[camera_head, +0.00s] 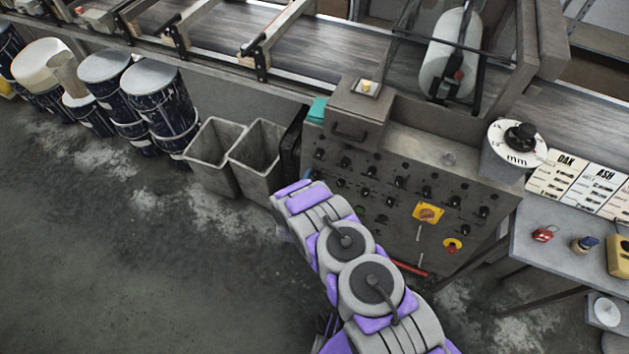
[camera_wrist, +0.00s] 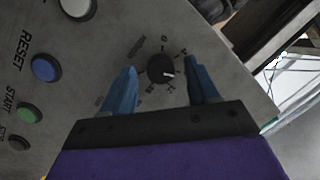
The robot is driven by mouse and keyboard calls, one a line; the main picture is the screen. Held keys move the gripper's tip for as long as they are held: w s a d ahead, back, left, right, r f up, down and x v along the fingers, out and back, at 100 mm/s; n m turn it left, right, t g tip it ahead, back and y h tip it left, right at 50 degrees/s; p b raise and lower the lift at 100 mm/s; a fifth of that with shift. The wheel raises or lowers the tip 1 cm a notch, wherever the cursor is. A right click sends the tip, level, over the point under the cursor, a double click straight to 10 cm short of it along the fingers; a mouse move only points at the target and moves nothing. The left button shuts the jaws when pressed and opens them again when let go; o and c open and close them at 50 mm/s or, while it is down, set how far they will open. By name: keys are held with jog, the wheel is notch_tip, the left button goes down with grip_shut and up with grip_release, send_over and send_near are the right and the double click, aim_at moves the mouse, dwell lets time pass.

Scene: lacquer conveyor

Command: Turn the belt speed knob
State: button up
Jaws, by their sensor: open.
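In the wrist view a small black round knob (camera_wrist: 161,69) with a white pointer mark sits on a grey panel (camera_wrist: 105,45), with a ring of printed marks around it. Its lettering is too small to read. My gripper (camera_wrist: 160,66) is open, one blue finger on each side of the knob, with gaps visible between fingers and knob. Whether the fingertips reach the panel, I cannot tell. In the head view my arm reaches the left side of the control panel (camera_head: 398,165); my fingers and this knob are hidden there.
A blue RESET button (camera_wrist: 45,68), a green START button (camera_wrist: 29,113) and a white button (camera_wrist: 77,8) sit beside the knob. Grey bins (camera_head: 213,145) stand left of the panel. A yellow-backed switch (camera_head: 428,213) and a large mm dial (camera_head: 519,135) are farther right.

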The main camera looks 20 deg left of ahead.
jog(key=shift+w, duration=0.1)
jog(key=shift+c, duration=0.2)
jog(key=c, duration=1)
jog(key=n, duration=0.4)
jog(key=shift+a+g+h, duration=0.1)
jog(key=shift+g+h, duration=0.3)
jog(key=n+b, duration=0.1)
jog(key=n, duration=0.1)
jog(key=n+h, duration=0.1)
jog(key=n, duration=0.1)
jog(key=shift+a+n+h+b, duration=0.15)
jog(key=shift+n+h+b, duration=0.15)
jog(key=shift+b, duration=0.1)
jog(key=n+h+b, duration=0.1)
jog(key=n+b, duration=0.1)
jog(key=n, duration=0.2)
jog(key=shift+a, duration=0.15)
jog(key=shift+a+n+h+b, duration=0.15)
jog(key=shift+n+h+b, duration=0.6)
jog(key=shift+n, duration=1.45)
